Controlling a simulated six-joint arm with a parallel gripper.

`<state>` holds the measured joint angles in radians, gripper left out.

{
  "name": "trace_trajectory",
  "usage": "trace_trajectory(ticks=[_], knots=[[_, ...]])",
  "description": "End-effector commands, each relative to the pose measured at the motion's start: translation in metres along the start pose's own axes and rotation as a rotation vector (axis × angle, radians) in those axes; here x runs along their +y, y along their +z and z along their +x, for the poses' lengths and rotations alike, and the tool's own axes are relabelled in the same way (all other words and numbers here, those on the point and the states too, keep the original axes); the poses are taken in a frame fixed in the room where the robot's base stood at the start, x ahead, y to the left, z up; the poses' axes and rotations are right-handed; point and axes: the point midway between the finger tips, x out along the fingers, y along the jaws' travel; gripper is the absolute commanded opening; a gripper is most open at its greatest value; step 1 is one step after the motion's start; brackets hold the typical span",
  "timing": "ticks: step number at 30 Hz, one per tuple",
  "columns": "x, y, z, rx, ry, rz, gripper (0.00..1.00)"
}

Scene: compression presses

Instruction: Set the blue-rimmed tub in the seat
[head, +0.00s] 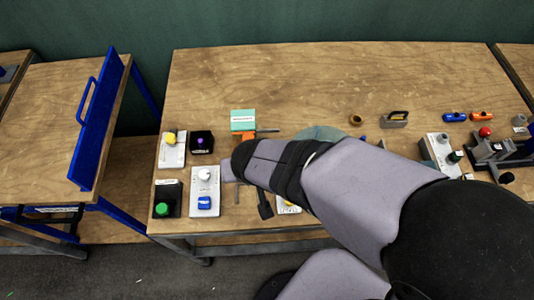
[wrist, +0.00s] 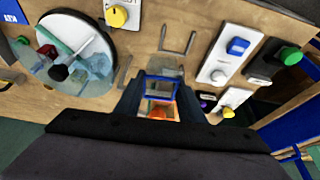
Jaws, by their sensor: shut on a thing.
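The blue-rimmed tub (wrist: 161,96) is between the two fingers of my gripper (wrist: 159,104) in the wrist view, and the gripper is shut on it. Its rim looks square and its inside looks see-through. An orange part (wrist: 158,112) shows through or just behind the tub. In the head view my arm hides the tub and the fingertips. A U-shaped metal bracket (wrist: 178,40) lies just beyond the tub in the wrist view. I cannot tell which part is the seat, or whether the tub touches anything below.
In the head view a teal-topped block (head: 243,116) with an orange part (head: 243,137) stands behind my wrist. A white panel with a blue switch (head: 205,190) and a green-button box (head: 167,199) are to the left. A round disc (wrist: 75,50) is left in the wrist view. The back of the table is clear.

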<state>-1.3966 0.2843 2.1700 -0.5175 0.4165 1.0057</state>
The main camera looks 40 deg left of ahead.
Motion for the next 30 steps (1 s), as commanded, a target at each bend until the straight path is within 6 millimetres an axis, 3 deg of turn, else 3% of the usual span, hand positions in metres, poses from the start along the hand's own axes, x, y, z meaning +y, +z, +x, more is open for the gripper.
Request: trace_trajectory(ticks=[9, 30], knots=[[-0.024, 0.009, 0.013, 0.013, 0.012, 0.041, 0.14], [-0.027, 0.01, 0.015, 0.017, 0.012, 0.05, 0.14]])
